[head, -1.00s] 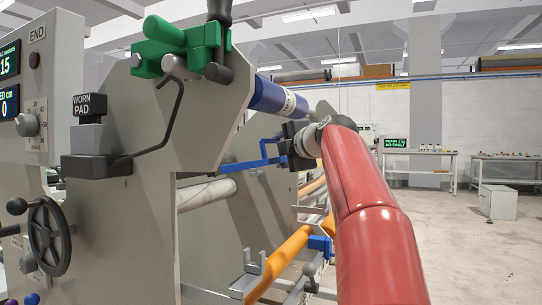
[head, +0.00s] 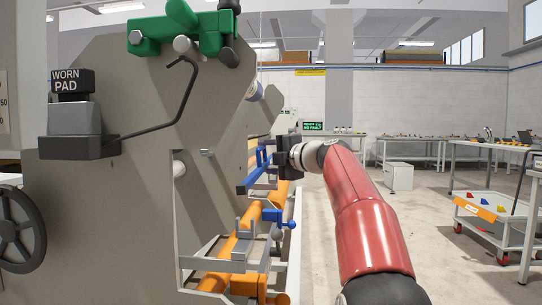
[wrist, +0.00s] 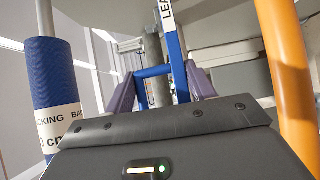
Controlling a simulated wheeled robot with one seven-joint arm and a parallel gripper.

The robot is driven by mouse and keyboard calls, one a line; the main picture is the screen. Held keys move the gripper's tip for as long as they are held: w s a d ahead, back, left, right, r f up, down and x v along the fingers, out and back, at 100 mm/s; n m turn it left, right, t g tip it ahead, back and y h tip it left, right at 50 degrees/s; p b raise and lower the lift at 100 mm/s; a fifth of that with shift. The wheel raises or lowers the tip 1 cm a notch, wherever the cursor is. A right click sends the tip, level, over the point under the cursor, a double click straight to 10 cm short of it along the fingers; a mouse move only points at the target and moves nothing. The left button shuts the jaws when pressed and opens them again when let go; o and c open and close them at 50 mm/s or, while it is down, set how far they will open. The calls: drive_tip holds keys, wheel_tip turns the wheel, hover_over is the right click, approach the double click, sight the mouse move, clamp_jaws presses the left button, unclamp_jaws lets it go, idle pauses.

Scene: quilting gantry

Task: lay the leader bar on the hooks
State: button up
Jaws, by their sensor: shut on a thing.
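The leader bar is a blue bar with a white label reading "LEA", seen in the wrist view (wrist: 171,45) between the two purple fingers of my gripper (wrist: 162,88). My gripper is shut on its blue frame-like part. In the head view my gripper (head: 282,158) is at the right side of the gantry, and blue parts of the bar (head: 262,163) show just left of it. Most of the bar's length is hidden or foreshortened. Grey upright brackets (head: 246,224) stand below and left of my gripper; I cannot tell whether these are the hooks. The bar appears held above them.
The grey gantry side plate (head: 120,180) fills the left. Orange rails (head: 232,255) run low beneath the gripper. A blue backing roll (wrist: 55,75) and an orange pole (wrist: 290,85) flank the gripper. Open floor (head: 325,235) and a cart (head: 495,215) lie right.

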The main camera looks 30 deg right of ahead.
drive_tip(key=shift+b, duration=0.55)
drive_tip(key=shift+f+b, duration=0.25)
drive_tip(key=shift+b, duration=0.05)
wheel_tip(320, 180, down, 6)
drive_tip(key=b, duration=0.7)
drive_tip(key=shift+f+b, duration=0.25)
drive_tip(key=shift+b, duration=0.05)
drive_tip(key=shift+f, duration=0.1)
drive_tip(key=o, duration=1.2)
drive_tip(key=shift+c, duration=0.2)
drive_tip(key=shift+s, duration=0.1)
drive_tip(key=v, duration=0.7)
drive_tip(key=shift+s, duration=0.35)
